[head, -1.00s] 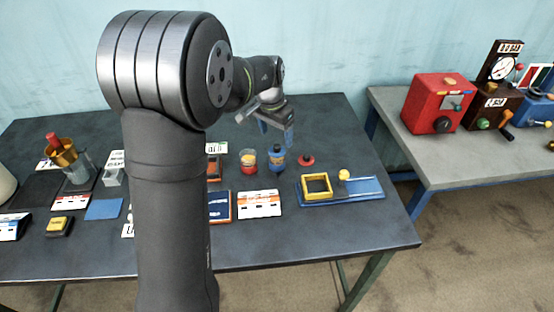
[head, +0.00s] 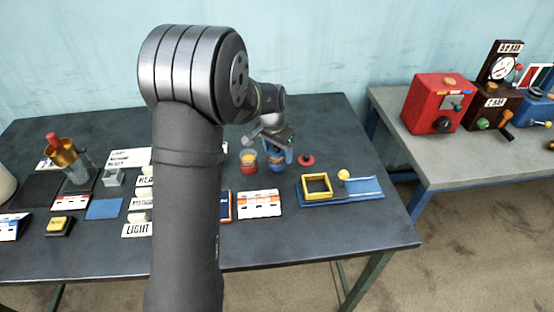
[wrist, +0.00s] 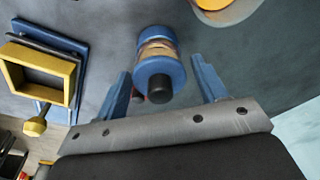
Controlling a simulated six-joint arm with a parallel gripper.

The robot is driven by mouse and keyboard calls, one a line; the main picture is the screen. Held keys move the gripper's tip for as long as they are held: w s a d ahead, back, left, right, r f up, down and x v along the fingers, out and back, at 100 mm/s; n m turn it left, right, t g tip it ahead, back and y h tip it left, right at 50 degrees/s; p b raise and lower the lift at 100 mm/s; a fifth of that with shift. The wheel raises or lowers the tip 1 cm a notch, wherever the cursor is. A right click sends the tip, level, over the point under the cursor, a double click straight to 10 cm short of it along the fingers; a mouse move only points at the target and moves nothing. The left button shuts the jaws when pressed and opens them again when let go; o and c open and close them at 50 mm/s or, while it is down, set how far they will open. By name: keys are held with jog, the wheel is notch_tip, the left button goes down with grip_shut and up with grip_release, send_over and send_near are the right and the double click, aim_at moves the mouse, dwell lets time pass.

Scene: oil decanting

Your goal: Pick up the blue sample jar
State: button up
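The blue sample jar (head: 276,166) stands on the dark table, with my gripper just above it in the head view and partly hiding it. In the wrist view the jar (wrist: 158,62) shows its blue lid and black knob, lying between and slightly beyond the fingertips. My gripper (wrist: 163,75) is open, with one blue finger on each side of the jar and visible gaps to it. In the head view my gripper (head: 279,150) is small and its fingers overlap the jar.
A red-and-yellow jar (head: 249,161) stands close left of the blue jar. A blue stand with a yellow frame (head: 317,184) is nearer the front right. Bare table lies behind the jars.

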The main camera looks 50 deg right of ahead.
jog(key=c, duration=0.9)
jog(key=shift+r, duration=0.1)
